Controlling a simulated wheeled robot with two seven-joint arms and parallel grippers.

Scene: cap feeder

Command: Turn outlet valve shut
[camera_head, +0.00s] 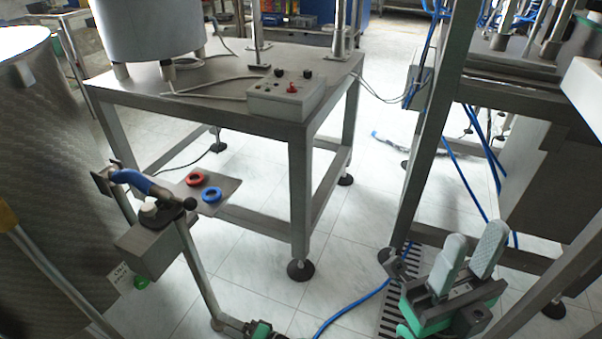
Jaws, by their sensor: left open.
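The outlet valve appears to be the fitting with a blue curved handle (141,182) and a dark knob (190,203), on top of a grey box (152,247) beside the tank at left. The handle slopes down from upper left to the knob. My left gripper (262,331) shows only as a small green and dark part at the bottom edge, well below and right of the valve; most of it is cut off. My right gripper (469,258), with two pale pads standing apart, is at lower right, empty, far from the valve.
A quilted metal tank (45,130) fills the left side. A small plate (228,188) bears a red ring (195,178) and a blue ring (212,195). A steel table (215,86) with a control box (287,96) stands behind.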

